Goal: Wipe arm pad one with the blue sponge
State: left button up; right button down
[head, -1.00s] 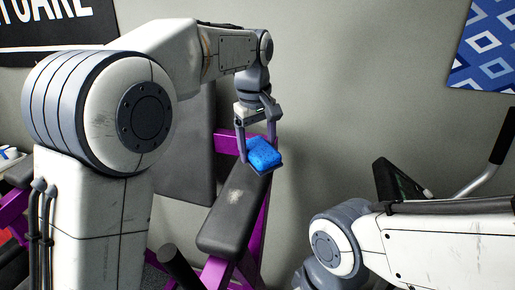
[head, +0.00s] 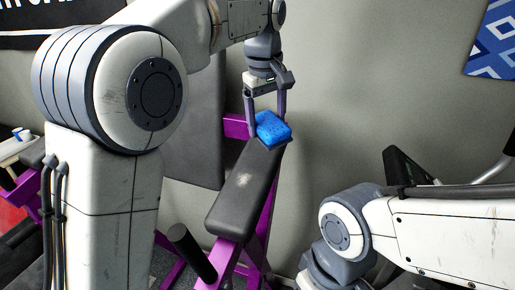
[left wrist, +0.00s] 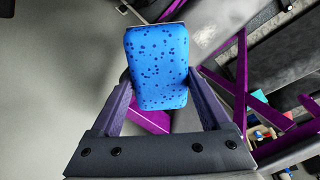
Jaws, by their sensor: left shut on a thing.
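The blue sponge (head: 273,130) is a small speckled block. My left gripper (head: 267,118) is shut on it, with a finger on either side. In the left wrist view the sponge (left wrist: 158,68) fills the space between the fingers. A long black pad (head: 232,208) on a purple frame, apparently arm pad one, slopes below it. A pale dusty smudge (head: 243,180) marks the pad's upper part. The sponge overlaps the pad's far upper end in the head view; I cannot tell whether they touch. My right gripper is out of view; only its arm shows.
A larger dark upright pad (head: 195,130) stands behind, left of the sponge. Purple frame bars (head: 266,220) and a black roller (head: 190,250) are close to the pad. A dark machine console (head: 405,175) stands at the right. Bare wall lies right of the sponge.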

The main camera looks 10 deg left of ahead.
pick_arm(q)
jog(key=shift+s+a+n, duration=0.2)
jog(key=shift+a+n, duration=0.25)
jog(key=shift+n, duration=0.35)
jog(key=s+a+r+n+g+b, duration=0.2)
jog(key=s+a+n, duration=0.35)
jog(key=n, duration=0.85)
jog(key=f+b, duration=0.1)
jog(key=a+f+n+b, duration=0.1)
jog(key=f+b, duration=0.1)
jog(key=a+f+n+b, duration=0.1)
jog(key=f+b, duration=0.1)
jog(key=shift+w+a+f, duration=0.1)
jog(key=shift+w+f, duration=0.1)
jog(key=shift+w, duration=0.1)
jog(key=shift+r, duration=0.1)
